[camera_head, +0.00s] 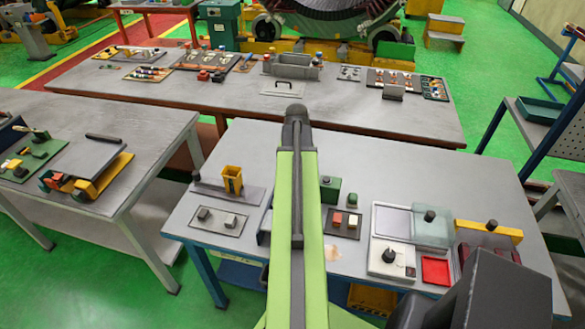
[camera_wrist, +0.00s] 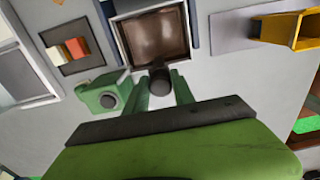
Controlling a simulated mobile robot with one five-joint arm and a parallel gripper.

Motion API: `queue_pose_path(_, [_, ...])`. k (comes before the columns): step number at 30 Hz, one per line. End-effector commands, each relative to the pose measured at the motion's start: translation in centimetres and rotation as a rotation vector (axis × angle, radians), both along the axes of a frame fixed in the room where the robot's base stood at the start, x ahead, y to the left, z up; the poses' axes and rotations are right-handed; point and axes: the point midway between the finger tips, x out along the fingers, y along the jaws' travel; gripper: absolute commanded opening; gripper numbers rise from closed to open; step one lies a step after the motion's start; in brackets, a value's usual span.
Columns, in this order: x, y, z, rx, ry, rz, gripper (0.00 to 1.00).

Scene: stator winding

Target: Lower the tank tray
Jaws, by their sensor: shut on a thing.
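The tank tray (camera_wrist: 121,40) is a square, pale-rimmed box with a shiny brown inside, at the top middle of the wrist view. A dark round knob (camera_wrist: 159,78) stands at its near edge. My gripper (camera_wrist: 158,86) is shut on this knob, with one green finger on each side. The tray's height above the table cannot be told. In the head view my green arm crosses the middle and hides the tray and my gripper.
A green block with a round grey end (camera_wrist: 103,95) stands close beside my gripper. A yellow funnel-like holder (camera_head: 232,180), a pad with red and cream blocks (camera_head: 343,222) and a white tray (camera_head: 388,253) are on the same table. The table's far part (camera_head: 400,160) is clear.

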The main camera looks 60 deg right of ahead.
Motion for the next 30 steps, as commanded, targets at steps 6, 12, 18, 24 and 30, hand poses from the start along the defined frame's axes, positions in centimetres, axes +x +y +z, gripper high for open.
queue_pose_path(6, [-0.3,-0.1,-0.1,-0.001,0.008,-0.003,0.49])
queue_pose_path(12, [-0.2,-0.1,-0.1,-0.002,0.006,-0.001,0.49])
queue_pose_path(18, [-0.1,0.0,1.0,-0.002,0.005,0.000,0.49])
queue_pose_path(24, [-0.1,0.0,3.0,-0.001,0.004,0.000,0.49])
queue_pose_path(30, [0.0,0.0,4.8,-0.001,0.004,0.001,0.49])
